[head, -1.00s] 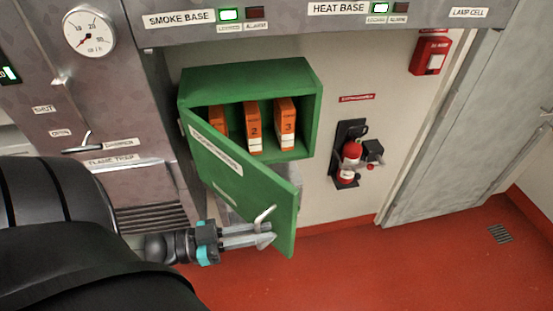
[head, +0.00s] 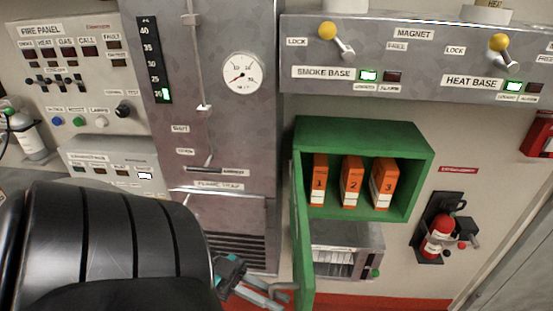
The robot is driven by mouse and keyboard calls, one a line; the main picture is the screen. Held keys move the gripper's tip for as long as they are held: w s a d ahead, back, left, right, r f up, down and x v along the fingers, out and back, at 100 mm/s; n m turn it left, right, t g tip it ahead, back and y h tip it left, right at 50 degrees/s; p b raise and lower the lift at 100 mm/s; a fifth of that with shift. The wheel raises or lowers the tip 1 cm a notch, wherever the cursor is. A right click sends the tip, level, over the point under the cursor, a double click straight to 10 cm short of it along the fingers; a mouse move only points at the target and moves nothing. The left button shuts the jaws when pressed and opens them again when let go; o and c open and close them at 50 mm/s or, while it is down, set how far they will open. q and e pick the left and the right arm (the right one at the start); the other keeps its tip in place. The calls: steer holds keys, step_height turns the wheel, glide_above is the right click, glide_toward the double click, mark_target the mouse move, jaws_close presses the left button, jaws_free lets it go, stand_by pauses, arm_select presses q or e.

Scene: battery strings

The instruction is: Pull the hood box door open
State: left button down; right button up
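The green hood box (head: 425,165) hangs on the wall right of centre, its front uncovered. Inside stand orange cartridges numbered 1 (head: 319,178), 2 (head: 351,181) and 3 (head: 384,180). Its green door (head: 302,245) is hinged at the left and stands wide open, swung out toward me and seen nearly edge-on. The grey door handle (head: 284,286) sticks out on the door's left side, low in the picture. My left gripper (head: 272,294) is at this handle, its fingers closed around it; the fingertips are partly hard to make out. My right gripper is out of view.
A grey panel with a gauge (head: 243,73) and the flame trap stands left of the box. A small metal unit (head: 345,250) sits below the box. A fire extinguisher (head: 437,238) hangs at right. Red floor shows at the bottom.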

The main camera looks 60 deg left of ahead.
arm_select(q)
steer(key=c, duration=0.9)
jaws_free()
steer(key=b+v, duration=0.4)
steer(key=v, duration=1.1)
steer(key=shift+s+a+r, duration=0.1)
steer(key=shift+a, duration=0.05)
